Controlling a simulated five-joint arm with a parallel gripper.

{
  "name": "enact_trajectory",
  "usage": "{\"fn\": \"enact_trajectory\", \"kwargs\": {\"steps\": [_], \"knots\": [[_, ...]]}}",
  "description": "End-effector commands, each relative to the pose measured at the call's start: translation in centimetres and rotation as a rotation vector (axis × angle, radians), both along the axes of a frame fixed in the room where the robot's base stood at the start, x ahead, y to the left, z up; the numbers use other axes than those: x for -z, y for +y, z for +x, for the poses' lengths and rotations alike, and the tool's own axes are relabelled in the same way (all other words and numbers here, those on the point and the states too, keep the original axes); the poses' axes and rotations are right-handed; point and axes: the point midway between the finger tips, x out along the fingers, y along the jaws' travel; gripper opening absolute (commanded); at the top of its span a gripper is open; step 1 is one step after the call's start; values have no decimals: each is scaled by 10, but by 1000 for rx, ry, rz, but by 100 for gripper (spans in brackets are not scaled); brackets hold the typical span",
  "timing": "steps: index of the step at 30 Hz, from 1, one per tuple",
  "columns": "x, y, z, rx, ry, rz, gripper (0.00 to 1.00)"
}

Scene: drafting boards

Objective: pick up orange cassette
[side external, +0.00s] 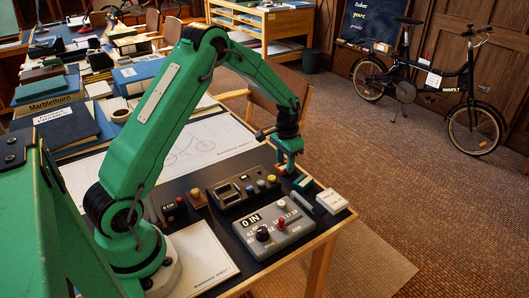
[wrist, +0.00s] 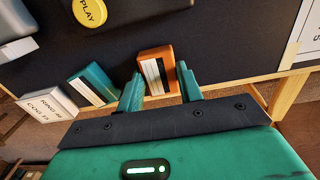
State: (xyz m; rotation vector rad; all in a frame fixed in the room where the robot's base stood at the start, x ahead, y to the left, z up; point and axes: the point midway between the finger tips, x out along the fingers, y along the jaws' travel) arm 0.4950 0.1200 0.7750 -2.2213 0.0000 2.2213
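The orange cassette (wrist: 157,70) stands on the dark board (wrist: 230,45) in the wrist view, its white label facing left of the camera. My gripper (wrist: 159,80) is open, with its two green fingers on either side of the cassette's lower part in the picture. The right finger looks close to the cassette's right edge; I cannot tell whether it touches. In the side external view my gripper (side external: 288,165) is low over the board's far edge, and the cassette is mostly hidden behind it.
A teal cassette (wrist: 92,85) stands close to the left of the orange one, with a white box (wrist: 47,105) beyond it. A grey control box (side external: 272,224) and a dark device (side external: 242,188) sit nearby. The table edge is close.

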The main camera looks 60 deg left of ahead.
Motion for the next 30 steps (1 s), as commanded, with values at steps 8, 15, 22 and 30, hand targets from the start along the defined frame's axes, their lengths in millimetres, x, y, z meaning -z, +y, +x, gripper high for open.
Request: {"fn": "enact_trajectory", "kwargs": {"steps": [8, 15, 22, 30], "knots": [[0, 0, 0, 0, -1, 0, 13], [-8, 0, 0, 0, -1, 0, 13], [-34, 0, 1, 0, -5, 1, 13], [-64, -37, -10, 4, -3, 0, 13]]}}
